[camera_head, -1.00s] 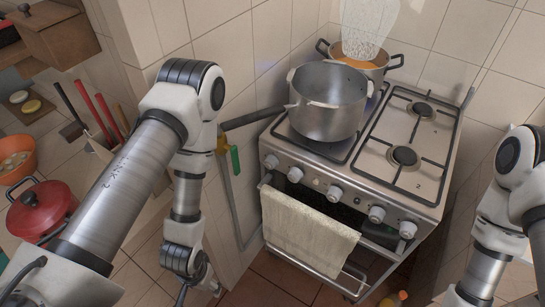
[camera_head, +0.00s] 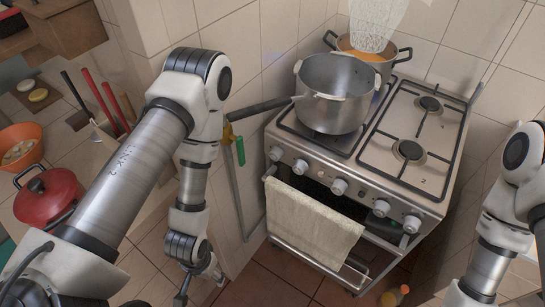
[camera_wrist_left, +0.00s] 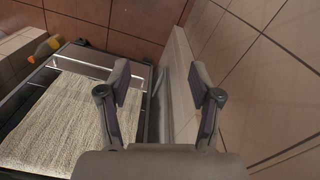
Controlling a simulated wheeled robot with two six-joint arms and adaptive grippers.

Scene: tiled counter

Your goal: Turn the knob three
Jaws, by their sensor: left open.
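The stove front (camera_head: 320,178) carries a row of several round silver knobs. The third knob from the left (camera_head: 339,186) is near the middle of the row, above the towel; its turn position is too small to read. My left gripper (camera_head: 197,287) hangs low at the left of the stove, well below and left of the knobs, touching none. In the left wrist view its two fingers (camera_wrist_left: 160,82) are apart with nothing between them. No knob shows in that view. My right arm enters at the right, but its gripper is out of the head view.
A beige towel (camera_head: 312,222) hangs on the oven handle. A steel pot (camera_head: 332,97) stands on the left burners, its long handle reaching left. An orange-filled pot (camera_head: 400,58) is behind it. A side panel (camera_wrist_left: 178,85) is close to the left gripper. A red pot (camera_head: 50,198) stands far left.

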